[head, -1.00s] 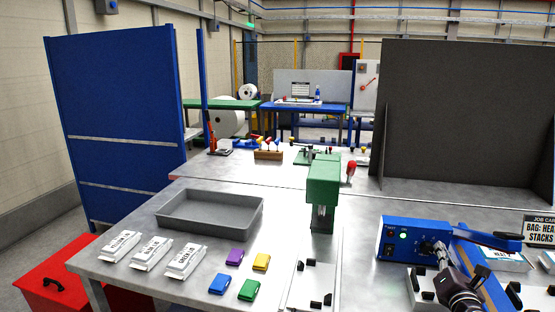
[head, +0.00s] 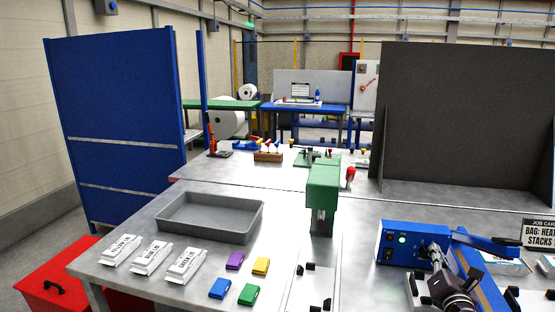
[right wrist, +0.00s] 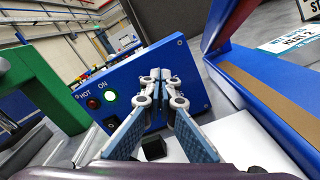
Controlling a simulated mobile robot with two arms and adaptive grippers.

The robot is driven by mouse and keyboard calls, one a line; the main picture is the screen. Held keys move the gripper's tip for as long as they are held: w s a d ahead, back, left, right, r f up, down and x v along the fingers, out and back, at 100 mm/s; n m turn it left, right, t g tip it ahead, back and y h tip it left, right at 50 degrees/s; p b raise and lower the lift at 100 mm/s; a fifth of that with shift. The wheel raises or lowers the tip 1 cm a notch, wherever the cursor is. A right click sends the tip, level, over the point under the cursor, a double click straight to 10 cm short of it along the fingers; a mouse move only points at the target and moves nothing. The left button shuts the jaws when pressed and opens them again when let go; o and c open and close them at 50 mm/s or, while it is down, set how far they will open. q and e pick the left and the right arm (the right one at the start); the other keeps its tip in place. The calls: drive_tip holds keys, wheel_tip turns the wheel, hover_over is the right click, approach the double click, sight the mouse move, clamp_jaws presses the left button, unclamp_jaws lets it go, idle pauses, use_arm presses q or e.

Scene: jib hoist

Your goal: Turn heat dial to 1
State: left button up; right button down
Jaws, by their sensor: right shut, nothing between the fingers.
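The blue sealer box (head: 398,228) stands at the right of the bench. In the right wrist view, its front panel (right wrist: 192,85) carries a lit green light (right wrist: 109,97) marked ON and a dark red lamp (right wrist: 92,103) marked HOT. My right gripper (head: 434,250) is at this panel; in the right wrist view its fingertips (right wrist: 155,78) are together, with nothing between them. They cover the panel area right of the green light, so the heat dial and its setting are hidden. I cannot tell whether the fingertips touch it. My left gripper is not in view.
The sealer's blue arm (head: 487,238) extends right of the box, near a job card (head: 539,233). A green press (head: 322,190) stands left of the box. A grey tray (head: 210,217), white labelled packs (head: 152,256) and coloured blocks (head: 235,260) lie farther left.

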drive_tip(key=shift+w+a+p, duration=0.1)
drive_tip(key=shift+a+p, duration=0.25)
drive_tip(key=shift+a, duration=0.3)
drive_tip(key=shift+a+f, duration=0.15)
drive_tip(key=shift+f, duration=0.05)
drive_tip(key=shift+r, duration=0.1)
drive_tip(key=shift+r+p, duration=0.35)
drive_tip(key=shift+p, duration=0.15)
drive_tip(key=shift+s, duration=0.5)
drive_tip(key=shift+r+p+v, duration=0.15)
drive_tip(key=shift+p+v, duration=0.3)
drive_tip(key=shift+v, duration=0.75)
drive_tip(key=shift+r+p+v, duration=0.1)
drive_tip(key=shift+p+v, duration=0.3)
drive_tip(key=shift+v, duration=0.8)
